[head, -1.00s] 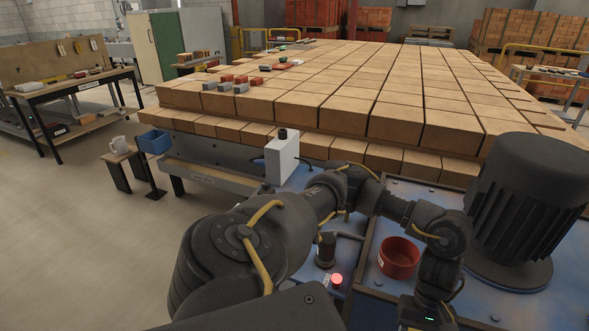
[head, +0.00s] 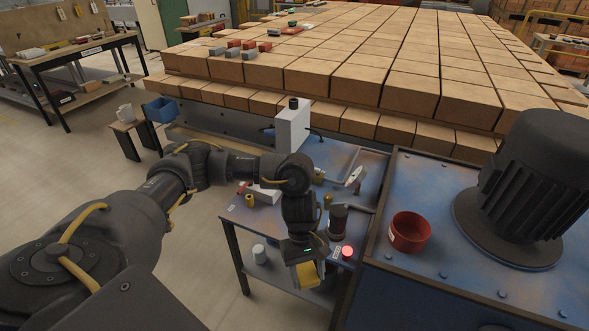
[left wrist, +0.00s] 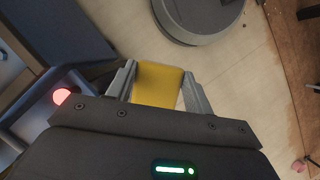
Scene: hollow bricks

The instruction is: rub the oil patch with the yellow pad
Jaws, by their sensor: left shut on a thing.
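My left gripper (head: 306,270) points down at the front edge of the blue workbench, just left of the red button. It is shut on the yellow pad (head: 309,274), whose lower part shows below the gripper. In the left wrist view the yellow pad (left wrist: 157,84) sits between the two grey fingers of the left gripper (left wrist: 160,88), with the floor beyond it. My right gripper is not in view.
A red lit button (head: 347,252) and a dark cylinder (head: 338,219) stand close to the left gripper. A red bowl (head: 409,232) and a large dark motor (head: 540,185) stand on the blue machine top (head: 455,285) at right. Stacked bricks (head: 350,80) fill the back.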

